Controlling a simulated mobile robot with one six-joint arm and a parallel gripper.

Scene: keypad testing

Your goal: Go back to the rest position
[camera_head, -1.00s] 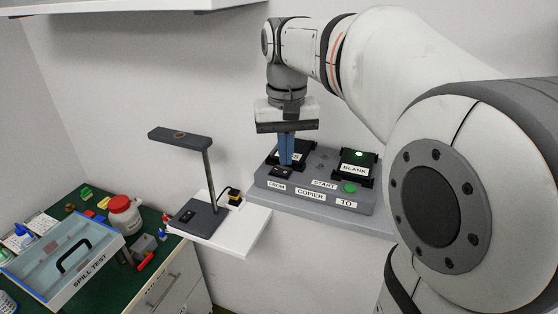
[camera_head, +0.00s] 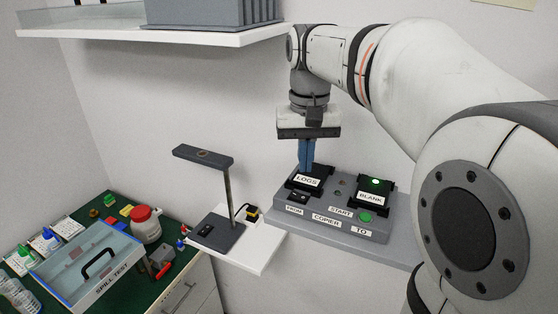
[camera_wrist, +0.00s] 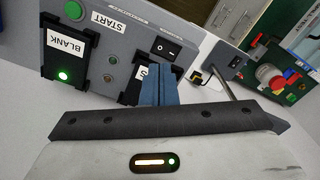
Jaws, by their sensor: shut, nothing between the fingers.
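My gripper (camera_head: 306,163) points down with its blue fingers shut and empty, over the back of the LOGS cartridge (camera_head: 308,181). I cannot tell whether the fingertips touch it. The LOGS cartridge sits in the FROM side of the grey copier (camera_head: 332,222). The BLANK cartridge (camera_head: 370,197) sits in the TO side with a green light lit. A green START button (camera_head: 365,217) is on the copier's front. In the wrist view the fingers (camera_wrist: 160,82) partly hide the LOGS cartridge, and the BLANK cartridge (camera_wrist: 66,55) shows at the left.
A stand with a flat head (camera_head: 203,157) rises from a white shelf (camera_head: 262,254) left of the copier. A green bench with a SPILL TEST tray (camera_head: 62,262) and bottles is at the lower left. A shelf with a grey bin (camera_head: 210,12) hangs above.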

